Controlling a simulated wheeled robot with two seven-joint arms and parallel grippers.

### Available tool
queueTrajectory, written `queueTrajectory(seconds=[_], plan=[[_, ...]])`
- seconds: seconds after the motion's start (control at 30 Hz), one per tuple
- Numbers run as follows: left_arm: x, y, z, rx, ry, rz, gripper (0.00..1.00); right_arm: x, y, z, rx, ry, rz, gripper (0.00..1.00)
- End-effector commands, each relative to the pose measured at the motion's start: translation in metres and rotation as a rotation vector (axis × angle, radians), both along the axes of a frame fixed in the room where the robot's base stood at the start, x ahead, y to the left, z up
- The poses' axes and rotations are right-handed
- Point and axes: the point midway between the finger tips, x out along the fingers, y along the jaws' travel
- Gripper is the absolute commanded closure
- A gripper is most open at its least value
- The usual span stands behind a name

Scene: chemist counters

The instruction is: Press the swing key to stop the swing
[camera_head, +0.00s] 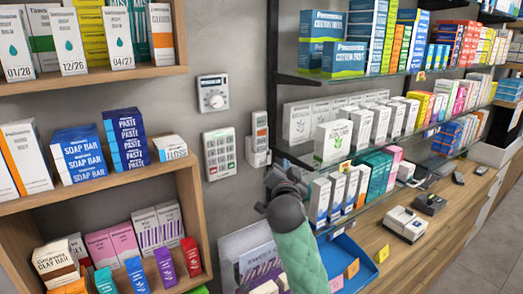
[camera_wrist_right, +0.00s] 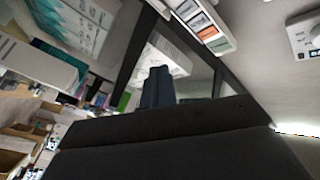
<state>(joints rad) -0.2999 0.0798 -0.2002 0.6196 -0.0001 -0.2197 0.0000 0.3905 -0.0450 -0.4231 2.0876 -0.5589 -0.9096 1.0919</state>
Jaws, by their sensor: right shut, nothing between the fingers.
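A slim white remote (camera_head: 259,132) is mounted upright on the grey wall, in a small white holder (camera_head: 256,158). In the right wrist view, a white panel with a row of coloured keys (camera_wrist_right: 202,24), grey, blue and orange among them, shows near the top; it looks like this remote. I cannot read any key's label, so I cannot tell which is the swing key. My right gripper (camera_head: 284,178) is just below and right of the remote, apart from it in the picture. Its dark fingers (camera_wrist_right: 158,86) are shut and empty. My left gripper is out of view.
A white keypad (camera_head: 219,153) and a dial thermostat (camera_head: 213,93) are on the wall left of the remote. Glass shelves (camera_head: 345,155) with boxes stand close right of my gripper. Wooden shelves (camera_head: 100,190) are at left. A blue tray (camera_head: 355,262) is below.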

Motion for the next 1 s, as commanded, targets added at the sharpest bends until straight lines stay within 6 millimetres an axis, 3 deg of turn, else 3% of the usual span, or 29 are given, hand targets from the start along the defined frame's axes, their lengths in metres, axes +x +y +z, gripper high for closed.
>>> queueTrajectory(seconds=[0.17, 0.6, 1.0], plan=[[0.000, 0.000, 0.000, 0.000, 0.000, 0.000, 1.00, 0.007, 0.005, 0.000, 0.000, 0.000, 0.000, 1.00], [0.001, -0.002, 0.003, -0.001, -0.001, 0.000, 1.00, 0.049, 0.035, 0.001, -0.002, 0.001, 0.000, 1.00], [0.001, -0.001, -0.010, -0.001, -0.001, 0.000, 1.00, 0.070, 0.051, 0.000, 0.000, 0.000, 0.000, 1.00]])
